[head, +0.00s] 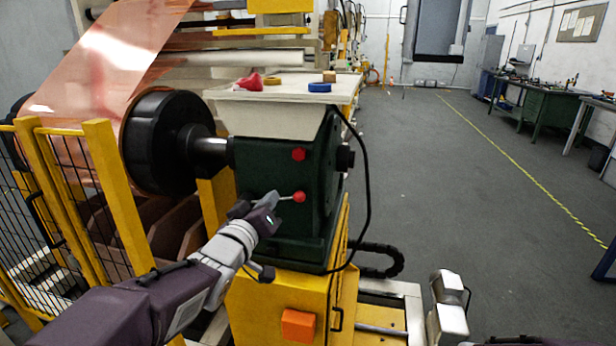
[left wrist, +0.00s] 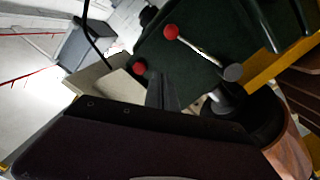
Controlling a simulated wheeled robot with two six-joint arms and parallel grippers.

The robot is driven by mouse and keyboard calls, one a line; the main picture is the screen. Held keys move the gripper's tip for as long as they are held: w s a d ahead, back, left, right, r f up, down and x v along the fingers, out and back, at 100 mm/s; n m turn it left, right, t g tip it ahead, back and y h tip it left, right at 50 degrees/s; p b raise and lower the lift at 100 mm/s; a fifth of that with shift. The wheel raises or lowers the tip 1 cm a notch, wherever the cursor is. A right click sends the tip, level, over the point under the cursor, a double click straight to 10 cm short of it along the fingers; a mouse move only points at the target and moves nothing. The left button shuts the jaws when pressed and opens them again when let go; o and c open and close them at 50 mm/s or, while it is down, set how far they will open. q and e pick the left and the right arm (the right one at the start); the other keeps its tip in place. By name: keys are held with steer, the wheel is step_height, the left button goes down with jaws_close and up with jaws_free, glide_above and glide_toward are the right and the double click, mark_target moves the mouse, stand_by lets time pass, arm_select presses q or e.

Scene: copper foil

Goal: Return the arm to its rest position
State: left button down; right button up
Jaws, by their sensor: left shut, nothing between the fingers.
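My left gripper (head: 270,203) is shut and empty. In the head view it is at the front of a dark green machine housing (head: 285,232), close to a lever with a red knob (head: 299,197). I cannot tell whether it touches the lever. A second red knob (head: 299,154) sits above. In the left wrist view the lever's red knob (left wrist: 171,31) and its metal rod show beyond the gripper (left wrist: 161,92), with the other red knob (left wrist: 139,67) partly hidden. Grey-white parts of my right arm (head: 447,308) show at the lower right; its fingers are not clear.
A black roller (head: 165,142) with copper foil (head: 105,60) is at the left, behind a yellow fence (head: 118,200). A black cable hangs at the housing's right. Blue tape (head: 319,87) and a red item (head: 249,82) lie on top. The floor (head: 450,190) to the right is open.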

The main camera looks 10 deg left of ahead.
arm_select(q)
steer(key=s+d+f+g, duration=0.1)
steer(key=s+f+g, duration=0.25)
steer(key=f, duration=0.75)
steer(key=s+d+f+g, duration=0.15)
steer(key=f+g, duration=0.35)
steer(key=f, duration=0.6)
steer(key=s+f+m+g+y, duration=0.1)
steer(key=s+f+m+g, duration=0.1)
steer(key=s+f+g, duration=0.45)
steer(key=s+f+m+g, duration=0.1)
steer(key=s+f+m, duration=0.15)
steer(key=s, duration=0.75)
step_height(320, 180, up, 20)
steer(key=s+p, duration=0.1)
steer(key=p, duration=1.9)
steer(key=shift+a+m+p, duration=0.15)
steer(key=shift+m+p, duration=0.2)
steer(key=shift+m, duration=0.1)
